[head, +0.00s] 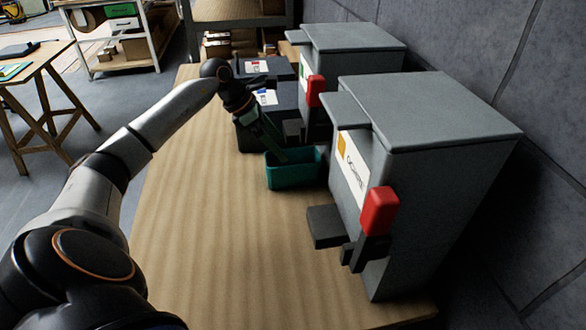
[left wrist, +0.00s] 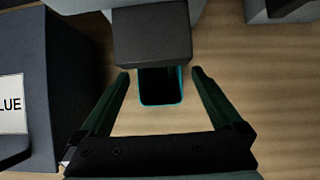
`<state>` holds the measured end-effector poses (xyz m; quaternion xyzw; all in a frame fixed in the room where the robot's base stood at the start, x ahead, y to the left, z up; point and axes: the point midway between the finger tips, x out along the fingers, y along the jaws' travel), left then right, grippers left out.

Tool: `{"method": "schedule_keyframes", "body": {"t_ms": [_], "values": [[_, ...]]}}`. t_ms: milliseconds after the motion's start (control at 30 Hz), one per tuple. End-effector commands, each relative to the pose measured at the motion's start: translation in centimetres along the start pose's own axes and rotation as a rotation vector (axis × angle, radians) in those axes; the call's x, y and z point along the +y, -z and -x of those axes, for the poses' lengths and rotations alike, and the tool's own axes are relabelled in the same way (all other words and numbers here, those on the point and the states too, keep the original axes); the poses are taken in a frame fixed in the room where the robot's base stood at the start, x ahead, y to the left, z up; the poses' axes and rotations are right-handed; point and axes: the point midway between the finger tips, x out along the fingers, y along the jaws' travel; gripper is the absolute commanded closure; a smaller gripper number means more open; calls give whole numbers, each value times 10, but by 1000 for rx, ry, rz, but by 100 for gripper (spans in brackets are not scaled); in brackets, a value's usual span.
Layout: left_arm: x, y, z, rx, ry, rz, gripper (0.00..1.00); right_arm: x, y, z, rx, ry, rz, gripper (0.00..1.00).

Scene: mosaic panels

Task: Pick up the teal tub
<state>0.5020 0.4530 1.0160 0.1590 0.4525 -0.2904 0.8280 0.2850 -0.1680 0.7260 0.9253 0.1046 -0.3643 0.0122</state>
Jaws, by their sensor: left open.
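The teal tub (head: 294,178) stands upright on the wooden bench, close to the front of a grey dispenser. In the left wrist view the tub (left wrist: 161,101) lies beyond the hand, in line with the gap between the fingers, its far part hidden under a dark block (left wrist: 152,35). My left gripper (head: 279,150) is open, its dark green fingers reaching down toward the tub from its far left side. In the wrist view the open fingers (left wrist: 160,75) are empty. I cannot tell whether a fingertip touches the tub. My right gripper is not in view.
Two grey dispensers (head: 432,110) with red levers (head: 379,211) line the bench's right side; a dark spout (head: 326,227) juts from the nearer one. Dark labelled bins (head: 246,136) stand behind the tub; one (left wrist: 50,90) reads "BLUE". The bench (head: 215,240) is clear at front left.

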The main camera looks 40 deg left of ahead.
Motion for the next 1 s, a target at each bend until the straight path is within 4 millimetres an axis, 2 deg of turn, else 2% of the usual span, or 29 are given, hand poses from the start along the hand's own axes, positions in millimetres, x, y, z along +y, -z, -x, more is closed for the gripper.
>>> {"method": "schedule_keyframes", "body": {"t_ms": [167,500,767,1000], "values": [[0,0,-13,0,3,1,0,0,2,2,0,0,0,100],[2,2,-57,-1,1,1,0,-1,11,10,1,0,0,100],[2,3,-61,0,0,0,0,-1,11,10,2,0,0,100],[2,3,-60,0,0,0,25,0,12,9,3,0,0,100]]}}
